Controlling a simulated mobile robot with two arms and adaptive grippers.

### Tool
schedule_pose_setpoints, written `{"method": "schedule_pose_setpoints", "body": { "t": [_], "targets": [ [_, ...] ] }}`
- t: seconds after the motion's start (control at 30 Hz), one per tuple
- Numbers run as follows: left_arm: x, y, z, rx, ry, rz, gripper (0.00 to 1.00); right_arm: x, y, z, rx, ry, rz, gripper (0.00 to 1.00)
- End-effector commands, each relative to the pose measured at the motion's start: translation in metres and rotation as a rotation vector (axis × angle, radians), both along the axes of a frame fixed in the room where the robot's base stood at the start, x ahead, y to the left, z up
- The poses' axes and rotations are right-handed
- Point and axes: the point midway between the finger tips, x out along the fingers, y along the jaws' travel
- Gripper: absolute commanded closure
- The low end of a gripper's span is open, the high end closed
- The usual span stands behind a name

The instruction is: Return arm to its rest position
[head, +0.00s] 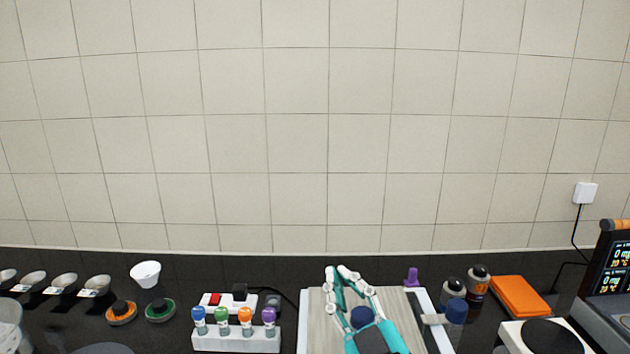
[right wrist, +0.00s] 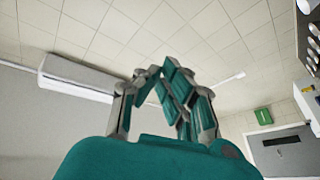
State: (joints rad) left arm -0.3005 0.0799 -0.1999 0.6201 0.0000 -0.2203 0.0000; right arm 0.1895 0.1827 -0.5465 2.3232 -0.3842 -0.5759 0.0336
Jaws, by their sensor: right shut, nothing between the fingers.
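My right gripper (head: 337,270) is teal with pale fingers and stands at the bottom of the head view, in front of a light grey board with a white frame (head: 303,318). Its fingertips are together and nothing is between them. In the right wrist view the same gripper (right wrist: 158,72) points up toward the ceiling, with no object near its fingers. The board behind it is partly hidden by the gripper and arm. My left gripper is not in view.
Left of the board is a white rack (head: 235,340) with several coloured-cap vials. Farther left are a white bowl (head: 146,273), orange and green rings (head: 160,311) and several metal scoops. To the right are dark jars (head: 477,282), an orange case (head: 519,295) and a balance (head: 540,337).

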Motion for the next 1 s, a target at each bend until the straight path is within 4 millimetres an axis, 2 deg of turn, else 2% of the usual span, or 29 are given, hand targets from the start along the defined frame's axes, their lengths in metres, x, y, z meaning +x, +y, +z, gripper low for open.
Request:
{"method": "schedule_pose_setpoints", "body": {
  "t": [0.03, 0.17, 0.2, 0.27, 0.3, 0.4, 0.5, 0.6, 0.87, 1.0],
  "targets": [
    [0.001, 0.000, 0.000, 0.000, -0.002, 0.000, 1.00, 0.003, -0.017, -0.036, 0.018, 0.134, -0.045, 1.00],
    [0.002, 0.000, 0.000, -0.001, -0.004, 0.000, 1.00, -0.005, -0.059, -0.127, 0.043, 0.467, -0.155, 1.00],
    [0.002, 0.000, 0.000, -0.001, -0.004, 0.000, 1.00, -0.014, -0.071, -0.154, 0.048, 0.566, -0.186, 1.00],
    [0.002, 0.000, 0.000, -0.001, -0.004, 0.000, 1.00, -0.031, -0.088, -0.193, 0.052, 0.714, -0.229, 1.00],
    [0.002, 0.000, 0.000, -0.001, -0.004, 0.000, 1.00, -0.045, -0.098, -0.218, 0.054, 0.811, -0.255, 1.00],
    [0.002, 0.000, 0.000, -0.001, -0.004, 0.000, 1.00, -0.084, -0.119, -0.267, 0.056, 1.021, -0.311, 1.00],
    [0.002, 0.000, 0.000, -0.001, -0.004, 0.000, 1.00, -0.121, -0.133, -0.302, 0.053, 1.190, -0.351, 1.00],
    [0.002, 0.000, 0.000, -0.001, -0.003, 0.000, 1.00, -0.156, -0.145, -0.327, 0.047, 1.329, -0.383, 1.00],
    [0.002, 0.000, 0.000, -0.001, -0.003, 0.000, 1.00, -0.240, -0.166, -0.366, 0.029, 1.626, -0.445, 1.00],
    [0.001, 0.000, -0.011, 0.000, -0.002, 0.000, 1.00, -0.229, -0.164, -0.418, 0.022, 1.643, -0.445, 1.00]
  ]
}}
